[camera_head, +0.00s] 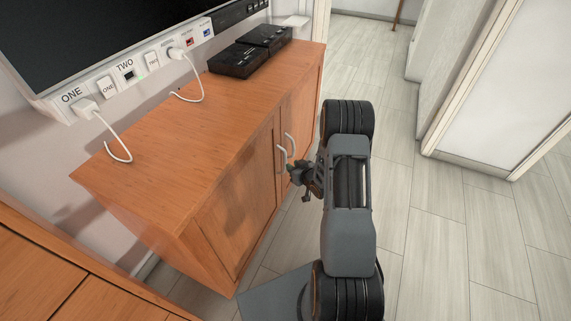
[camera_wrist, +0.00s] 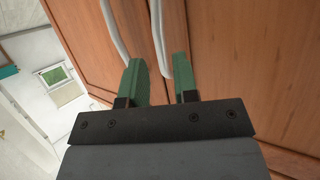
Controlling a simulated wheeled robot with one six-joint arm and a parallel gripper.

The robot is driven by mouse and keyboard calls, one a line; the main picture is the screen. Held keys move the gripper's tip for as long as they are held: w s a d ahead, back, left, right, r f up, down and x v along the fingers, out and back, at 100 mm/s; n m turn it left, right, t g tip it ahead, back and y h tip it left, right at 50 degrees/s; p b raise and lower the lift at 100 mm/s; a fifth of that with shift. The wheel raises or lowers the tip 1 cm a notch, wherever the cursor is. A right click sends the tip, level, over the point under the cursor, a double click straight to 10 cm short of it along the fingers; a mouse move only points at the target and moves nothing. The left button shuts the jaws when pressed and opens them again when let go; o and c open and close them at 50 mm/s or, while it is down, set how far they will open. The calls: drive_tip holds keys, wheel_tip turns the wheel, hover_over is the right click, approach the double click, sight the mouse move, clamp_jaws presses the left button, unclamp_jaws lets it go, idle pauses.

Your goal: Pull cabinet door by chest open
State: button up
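The wooden cabinet (camera_head: 170,115) stands at the left under the screen, with two doors that look shut. The near door (camera_head: 235,205) and the far door (camera_head: 303,105) each have a pale curved handle near the middle seam. My gripper (camera_head: 292,172) is at the near door's handle (camera_head: 282,158). In the wrist view, the green fingertips of my gripper (camera_wrist: 161,70) are apart. The lower end of one handle (camera_wrist: 158,35) reaches between them, close to the right finger. The other handle (camera_wrist: 113,30) is outside, left of the fingers. Contact with the handle cannot be told.
A wooden chest-like top (camera_head: 40,275) fills the bottom left corner. Black boxes (camera_head: 240,60) and white cables lie on the cabinet. Light floor (camera_head: 465,250) is open to the right, with a white wall corner (camera_head: 500,90) beyond.

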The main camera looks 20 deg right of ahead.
sight(285, 161)
drive_tip(key=b+x, duration=0.1)
drive_tip(key=x, duration=0.5)
drive_tip(key=shift+w+f, duration=0.2)
drive_tip(key=shift+w, duration=0.15)
drive_tip(key=shift+c, duration=0.2)
clamp_jaws()
